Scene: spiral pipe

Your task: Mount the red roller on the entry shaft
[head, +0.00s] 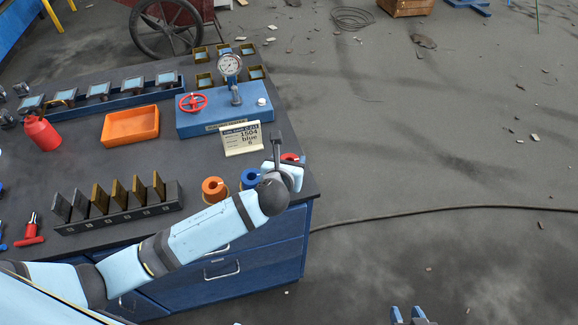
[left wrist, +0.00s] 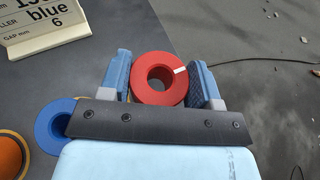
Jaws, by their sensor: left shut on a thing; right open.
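The red roller (left wrist: 141,80) is a thick ring with a white mark, seen hole-on in the left wrist view. It sits between the two blue fingers of my left gripper (left wrist: 163,78), which is shut on it. In the head view, my left gripper (head: 285,165) is at the right edge of the bench, and a bit of red (head: 290,157) shows behind it. I cannot tell whether the roller touches the bench. My right gripper (head: 411,316) shows at the bottom edge, open and empty, over the floor. I cannot make out the entry shaft.
A blue roller (head: 250,177) and an orange roller (head: 214,188) stand left of my left gripper. A card reading "blue 6" (head: 241,139) stands behind them, before a blue gauge block (head: 200,122). An orange tray (head: 130,125) and a slotted rack (head: 120,206) are further left.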

